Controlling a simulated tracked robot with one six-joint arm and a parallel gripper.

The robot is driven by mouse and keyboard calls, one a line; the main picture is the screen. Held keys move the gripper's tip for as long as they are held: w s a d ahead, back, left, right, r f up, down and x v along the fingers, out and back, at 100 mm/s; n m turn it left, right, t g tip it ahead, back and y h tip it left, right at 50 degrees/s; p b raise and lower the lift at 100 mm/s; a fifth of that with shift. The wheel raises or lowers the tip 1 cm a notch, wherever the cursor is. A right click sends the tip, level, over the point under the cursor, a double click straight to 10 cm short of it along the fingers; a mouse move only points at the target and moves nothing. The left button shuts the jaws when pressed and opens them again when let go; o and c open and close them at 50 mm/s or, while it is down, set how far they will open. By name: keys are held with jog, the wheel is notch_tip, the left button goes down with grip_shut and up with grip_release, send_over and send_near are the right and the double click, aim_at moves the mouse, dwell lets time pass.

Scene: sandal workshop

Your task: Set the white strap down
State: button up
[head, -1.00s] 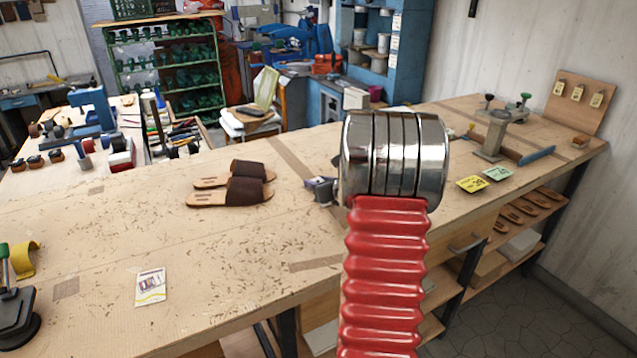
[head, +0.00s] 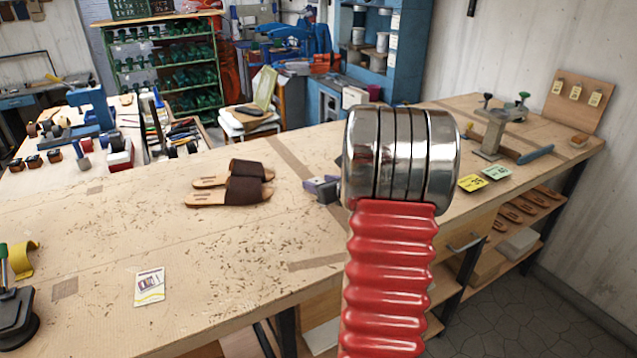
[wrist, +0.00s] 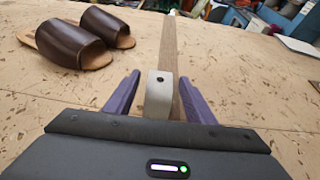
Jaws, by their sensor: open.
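In the wrist view, the white strap (wrist: 158,93) stands between the purple fingers of my gripper (wrist: 155,92), its end with a small dark hole facing the camera. A gap shows on each side of it, so the fingers are apart from it. In the head view, my gripper (head: 322,188) is low over the workbench, partly behind my red arm; the white strap cannot be made out there. Whether the strap's lower edge rests on the bench is hidden by the gripper body.
Two brown sandals (head: 245,190) lie left of my gripper on the workbench (head: 200,250). A printed card (head: 150,286) and a yellow curved strap (head: 24,260) are nearer left. Yellow (head: 471,183) and green cards lie at right. The bench between sandals and card is clear.

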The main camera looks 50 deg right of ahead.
jog(key=v, duration=0.9)
jog(key=shift+s+a+r, duration=0.1)
jog(key=shift+s+r, duration=0.05)
jog(key=shift+s, duration=0.15)
dwell(0.3)
